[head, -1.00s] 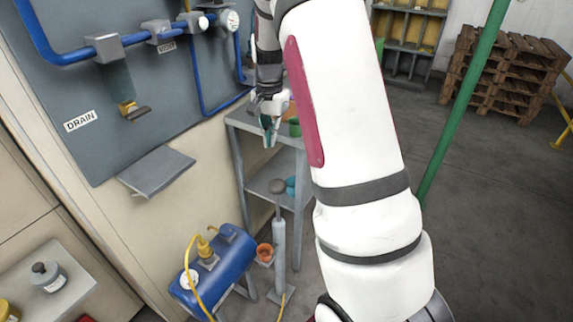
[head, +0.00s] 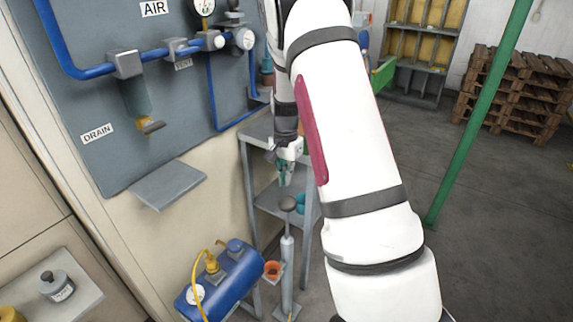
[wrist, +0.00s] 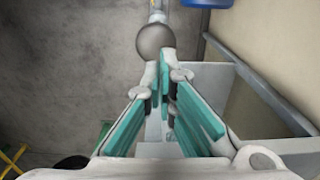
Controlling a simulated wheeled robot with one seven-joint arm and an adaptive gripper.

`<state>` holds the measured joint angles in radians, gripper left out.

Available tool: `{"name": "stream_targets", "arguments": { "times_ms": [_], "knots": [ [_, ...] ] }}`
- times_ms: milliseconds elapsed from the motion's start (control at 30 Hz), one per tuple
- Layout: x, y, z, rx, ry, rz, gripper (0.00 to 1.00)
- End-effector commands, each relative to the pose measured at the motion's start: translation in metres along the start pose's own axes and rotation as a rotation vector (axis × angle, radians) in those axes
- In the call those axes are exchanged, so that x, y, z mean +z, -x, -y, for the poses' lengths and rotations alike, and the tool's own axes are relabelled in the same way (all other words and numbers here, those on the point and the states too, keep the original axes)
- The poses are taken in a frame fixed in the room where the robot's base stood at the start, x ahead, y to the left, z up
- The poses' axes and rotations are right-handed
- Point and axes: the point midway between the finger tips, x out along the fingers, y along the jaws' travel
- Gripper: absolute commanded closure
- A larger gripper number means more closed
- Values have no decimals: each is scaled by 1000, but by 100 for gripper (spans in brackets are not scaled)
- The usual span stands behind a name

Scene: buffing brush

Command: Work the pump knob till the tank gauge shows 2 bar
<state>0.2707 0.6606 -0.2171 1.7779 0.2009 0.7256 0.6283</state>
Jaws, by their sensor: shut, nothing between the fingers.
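The floor pump (head: 287,265) stands upright with its round grey knob (head: 288,203) on a raised thin rod. My gripper (head: 285,182) is shut and empty just above the knob, fingers pointing down. In the wrist view the knob (wrist: 155,42) lies just beyond the shut fingertips (wrist: 163,72); I cannot tell whether they touch. The blue tank (head: 235,275) is left of the pump. Its round white gauge (head: 195,294) is in view, but the reading is too small to make out.
A grey shelf stand (head: 250,160) is close behind the gripper. An orange cup (head: 272,270) sits between tank and pump. A yellow hose (head: 196,265) runs from the tank. The pipe panel (head: 95,170) is on the left wall. A green post (head: 478,115) stands right; the floor there is clear.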

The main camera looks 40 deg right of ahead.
Motion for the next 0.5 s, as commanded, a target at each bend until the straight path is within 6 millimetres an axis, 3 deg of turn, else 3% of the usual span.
{"name": "stream_targets", "arguments": {
  "times_ms": [200, 500],
  "knots": [
    [0, -38, -1, 2, 0, 1, 100],
    [0, -58, 0, 0, 0, -1, 100]
  ]
}}
